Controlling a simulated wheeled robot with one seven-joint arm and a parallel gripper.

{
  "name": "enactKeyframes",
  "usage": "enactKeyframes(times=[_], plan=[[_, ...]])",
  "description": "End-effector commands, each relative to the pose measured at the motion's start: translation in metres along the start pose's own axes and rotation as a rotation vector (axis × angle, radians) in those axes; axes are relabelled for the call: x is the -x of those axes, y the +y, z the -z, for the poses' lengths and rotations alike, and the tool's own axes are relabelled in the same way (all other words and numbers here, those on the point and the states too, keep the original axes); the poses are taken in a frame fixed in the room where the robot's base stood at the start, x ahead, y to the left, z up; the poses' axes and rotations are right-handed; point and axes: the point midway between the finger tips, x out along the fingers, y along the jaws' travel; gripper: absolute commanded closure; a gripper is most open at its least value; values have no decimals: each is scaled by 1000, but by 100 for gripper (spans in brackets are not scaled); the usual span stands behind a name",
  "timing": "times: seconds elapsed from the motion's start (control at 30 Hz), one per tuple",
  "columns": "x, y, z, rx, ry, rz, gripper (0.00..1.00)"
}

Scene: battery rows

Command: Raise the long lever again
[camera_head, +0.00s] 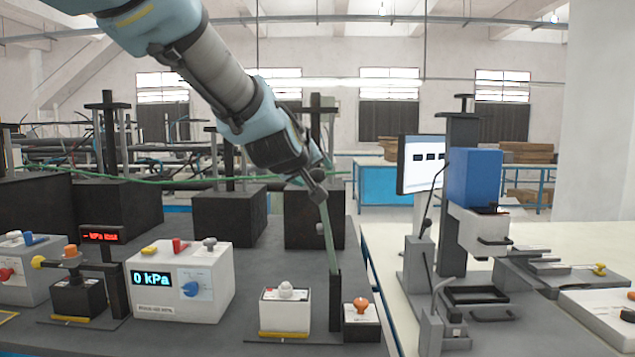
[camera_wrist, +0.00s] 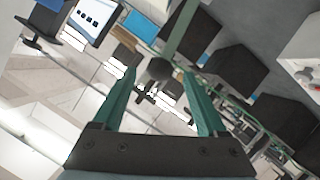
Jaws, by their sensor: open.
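The long lever (camera_head: 328,230) is a thin grey-green bar that rises from a dark slotted post (camera_head: 335,300). It stands nearly upright, its top tilted a little to the left, with a dark ball knob (camera_head: 317,176) at the upper end. My gripper (camera_head: 313,178) is at the knob, its fingers partly hidden in the head view. In the wrist view, the two teal fingers of my gripper (camera_wrist: 158,78) are spread, with the dark knob (camera_wrist: 157,69) seen between their tips. The lever's bar (camera_wrist: 183,28) runs up from there. I cannot tell whether a finger touches the knob.
A white gauge unit (camera_head: 190,275) reads 0 kPa. A blue-headed press (camera_head: 474,180) stands at right. Dark blocks (camera_head: 230,215) stand behind.

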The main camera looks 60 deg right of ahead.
Motion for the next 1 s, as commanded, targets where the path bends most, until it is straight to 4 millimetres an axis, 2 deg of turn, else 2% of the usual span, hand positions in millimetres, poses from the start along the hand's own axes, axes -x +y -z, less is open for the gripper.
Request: enactKeyframes(times=[0.1,0.27,0.87,0.97,1.0], plan=[[18,1,0,0,0,-2,25],[28,0,0,1,0,0,25],[29,0,0,0,0,1,25],[29,-8,1,0,-3,13,25],[29,-18,3,-1,-6,27,25]])
